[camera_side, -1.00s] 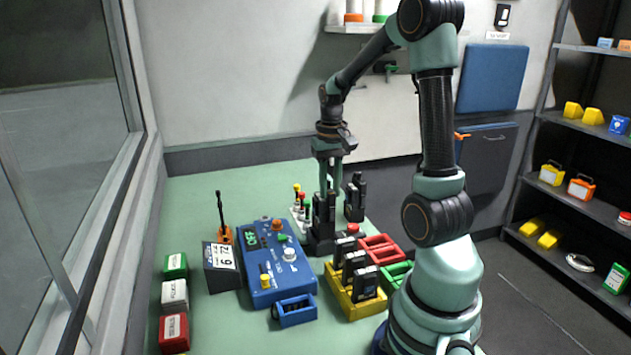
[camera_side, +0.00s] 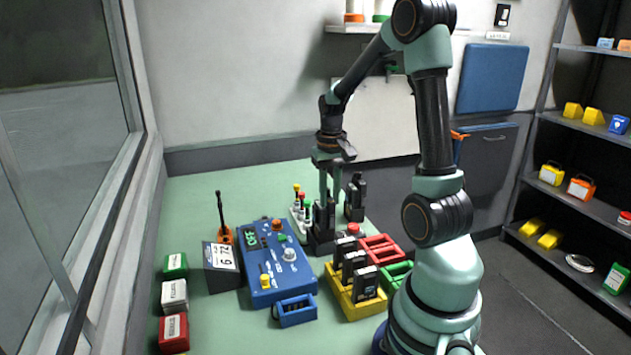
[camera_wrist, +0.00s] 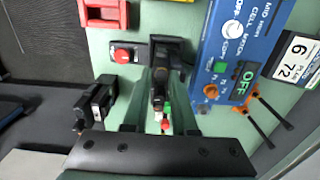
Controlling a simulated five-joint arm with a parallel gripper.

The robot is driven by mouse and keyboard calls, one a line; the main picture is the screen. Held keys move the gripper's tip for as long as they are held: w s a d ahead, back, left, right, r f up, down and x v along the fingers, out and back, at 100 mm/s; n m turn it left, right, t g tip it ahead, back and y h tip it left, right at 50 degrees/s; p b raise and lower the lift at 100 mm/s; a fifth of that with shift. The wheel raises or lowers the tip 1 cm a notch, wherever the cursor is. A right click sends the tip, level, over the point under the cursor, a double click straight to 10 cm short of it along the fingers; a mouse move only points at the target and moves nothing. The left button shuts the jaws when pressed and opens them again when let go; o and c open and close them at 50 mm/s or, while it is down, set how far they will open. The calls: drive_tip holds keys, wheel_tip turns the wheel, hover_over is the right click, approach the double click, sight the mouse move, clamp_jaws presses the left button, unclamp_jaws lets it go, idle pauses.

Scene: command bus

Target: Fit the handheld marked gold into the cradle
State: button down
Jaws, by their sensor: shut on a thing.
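A black handheld (camera_side: 324,216) stands upright at the dark cradle (camera_side: 320,243) in the middle of the green bench. My gripper (camera_side: 329,198) points straight down and is shut on this handheld. In the wrist view my gripper (camera_wrist: 158,78) has a pale green finger on each side of the handheld (camera_wrist: 158,92), whose lower end is at the black cradle (camera_wrist: 163,42). I cannot tell whether it is fully seated. No gold mark on it is readable.
A blue control panel (camera_side: 262,293) stands left of the cradle. A yellow tray (camera_side: 353,307) with several black handhelds, a red tray (camera_side: 382,246) and a green tray are in front right. Black handhelds (camera_side: 355,195) stand behind right, and colour-capped items (camera_side: 299,204) behind left.

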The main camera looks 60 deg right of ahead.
drive_tip(key=shift+f, duration=0.75)
drive_tip(key=c, duration=0.6)
unclamp_jaws()
drive_tip(key=o, duration=0.3)
drive_tip(key=shift+r, duration=3.5)
